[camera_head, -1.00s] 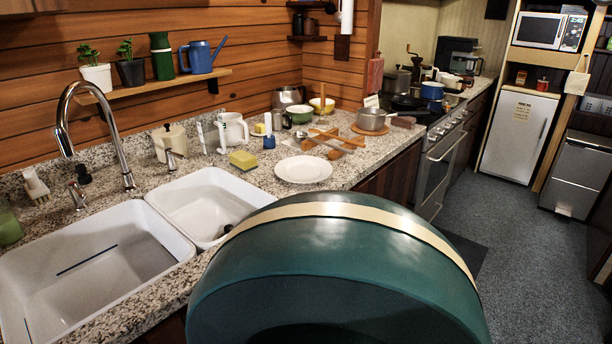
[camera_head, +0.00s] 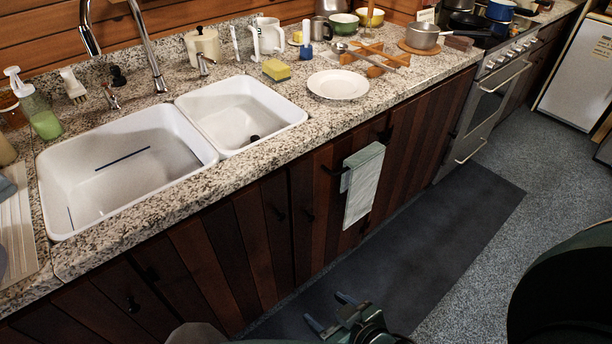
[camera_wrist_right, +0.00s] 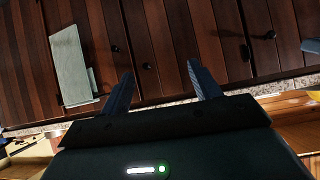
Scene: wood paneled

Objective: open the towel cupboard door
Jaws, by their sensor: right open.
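A pale green-grey towel (camera_head: 362,185) hangs from a dark bar on the dark wood cupboard front under the counter. The cupboard door (camera_head: 325,200) around it looks closed. The towel also shows at the left in the right wrist view (camera_wrist_right: 70,65). My right gripper (camera_head: 327,310) is low over the dark floor mat, in front of the cupboards and apart from them. In the right wrist view its fingers (camera_wrist_right: 159,72) are spread, with nothing between them, facing the cupboard front. Small dark knobs (camera_wrist_right: 147,66) show there beyond the fingers. My left gripper is not seen.
A granite counter holds a double white sink (camera_head: 130,165), a white plate (camera_head: 338,85) and several dishes above the cupboards. A stove (camera_head: 485,110) stands to the right. A dark mat (camera_head: 430,230) covers the floor along the cupboards, with clear floor beyond.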

